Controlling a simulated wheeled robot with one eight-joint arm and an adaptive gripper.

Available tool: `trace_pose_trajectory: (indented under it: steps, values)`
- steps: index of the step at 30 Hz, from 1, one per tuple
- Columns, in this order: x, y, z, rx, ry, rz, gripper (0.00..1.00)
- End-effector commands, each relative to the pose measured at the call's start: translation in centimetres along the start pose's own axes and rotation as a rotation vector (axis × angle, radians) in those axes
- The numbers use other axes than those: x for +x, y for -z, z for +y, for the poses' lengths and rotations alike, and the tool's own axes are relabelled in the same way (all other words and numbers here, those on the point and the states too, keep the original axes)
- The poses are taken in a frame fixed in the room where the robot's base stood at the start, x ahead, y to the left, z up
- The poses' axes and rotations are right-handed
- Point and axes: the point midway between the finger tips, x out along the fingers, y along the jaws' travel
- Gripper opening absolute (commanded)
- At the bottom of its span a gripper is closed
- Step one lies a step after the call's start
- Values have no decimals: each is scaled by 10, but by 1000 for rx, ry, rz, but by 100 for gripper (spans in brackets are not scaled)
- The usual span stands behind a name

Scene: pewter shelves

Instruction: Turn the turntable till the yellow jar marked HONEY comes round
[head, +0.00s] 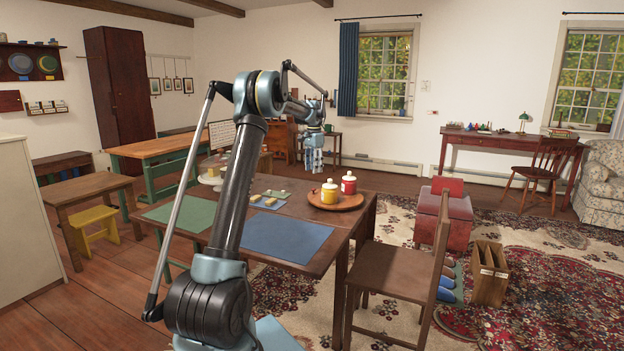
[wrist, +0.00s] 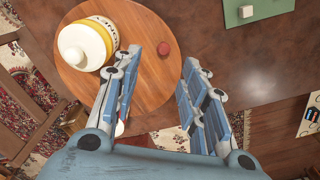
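The round wooden turntable (head: 357,203) stands on the dark table. It also shows in the wrist view (wrist: 144,90). A yellow jar (head: 329,195) with a white lid stands on it and shows at upper left in the wrist view (wrist: 96,43). Dark marks show on its pale band, too small to read. A red jar (head: 349,187) with a white lid stands beside it.
A blue mat (head: 285,238) and a green mat (head: 182,214) lie on the table. A smaller mat with small pieces (head: 268,202) and a white cake stand (head: 212,178) are left of the turntable. A wooden chair (head: 398,275) stands at the table's right side.

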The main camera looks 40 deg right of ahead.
Motion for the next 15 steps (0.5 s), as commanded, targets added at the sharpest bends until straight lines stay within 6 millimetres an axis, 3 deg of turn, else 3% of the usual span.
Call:
trace_pose_trajectory:
  steps: [6,15]
  values:
    - [-20,0,1,0,0,0,39]
    - [-23,0,1,0,0,0,39]
